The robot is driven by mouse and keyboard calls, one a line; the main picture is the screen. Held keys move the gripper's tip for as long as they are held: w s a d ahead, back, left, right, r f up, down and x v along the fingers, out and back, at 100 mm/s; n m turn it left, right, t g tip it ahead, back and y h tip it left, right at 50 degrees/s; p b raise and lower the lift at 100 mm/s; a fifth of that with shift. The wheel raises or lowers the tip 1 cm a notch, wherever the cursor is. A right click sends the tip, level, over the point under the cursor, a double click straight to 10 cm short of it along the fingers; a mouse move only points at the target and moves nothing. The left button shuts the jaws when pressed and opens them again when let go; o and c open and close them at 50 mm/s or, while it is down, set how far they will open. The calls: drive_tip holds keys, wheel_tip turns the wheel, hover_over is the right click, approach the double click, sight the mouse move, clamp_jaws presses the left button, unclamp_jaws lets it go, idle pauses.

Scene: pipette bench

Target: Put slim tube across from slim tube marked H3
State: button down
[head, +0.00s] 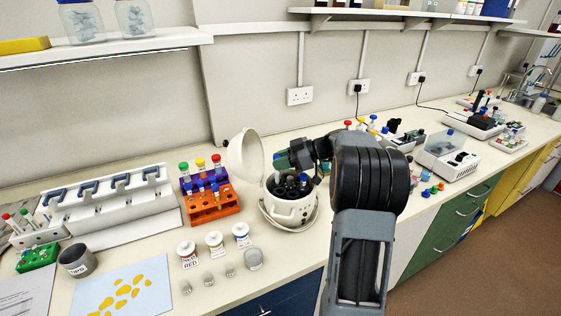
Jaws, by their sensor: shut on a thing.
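A small white centrifuge (290,211) stands on the bench with its round lid (246,158) tipped open to the left. Its dark rotor shows several small dark openings or caps; the H3 mark cannot be read. My gripper (287,163) is over the rotor's back part, close above it. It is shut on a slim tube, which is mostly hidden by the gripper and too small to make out. An orange rack (212,208) with blue-capped slim tubes stands left of the centrifuge. A purple rack (190,183) with green, yellow and red caps stands behind it.
White bottles (214,244) and small weights stand in front of the orange rack. A pipette stand (110,208), a grey cup (77,261) and a blue mat (92,290) are at left. Various instruments line the bench at right. The open lid rises close beside my gripper.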

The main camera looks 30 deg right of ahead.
drive_tip(key=c, duration=0.9)
unclamp_jaws()
drive_tip(key=f, duration=0.2)
drive_tip(key=shift+s+f, duration=0.2)
drive_tip(key=shift+f, duration=0.2)
drive_tip(key=r+b+v, duration=0.1)
drive_tip(key=r+v, duration=0.1)
drive_tip(key=v, duration=1.2)
drive_tip(key=shift+r+b, duration=0.3)
drive_tip(key=shift+b, duration=0.1)
drive_tip(key=shift+w, duration=0.2)
